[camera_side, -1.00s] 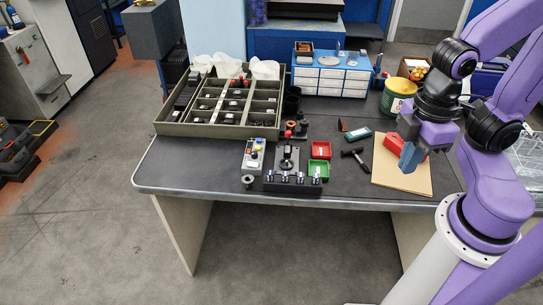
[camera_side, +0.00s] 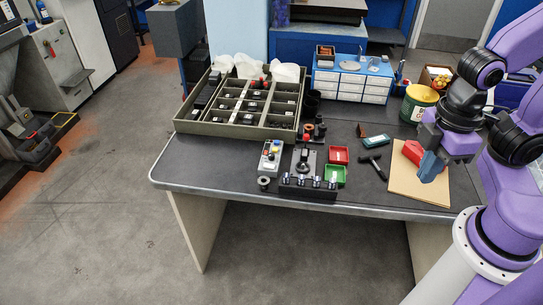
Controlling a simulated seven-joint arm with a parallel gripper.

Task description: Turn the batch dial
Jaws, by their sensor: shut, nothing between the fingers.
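A small pale control box (camera_side: 269,156) with red, yellow and blue parts stands near the table's front edge. Beside it on the right is a black fixture (camera_side: 308,187) with several silver-topped knobs along its front. I cannot tell which of these parts is the batch dial.
A red tray (camera_side: 339,155) and a green tray (camera_side: 335,175) sit right of the fixture. A black hammer (camera_side: 374,165) lies between them and the board. A large divided tray (camera_side: 228,130) fills the back left.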

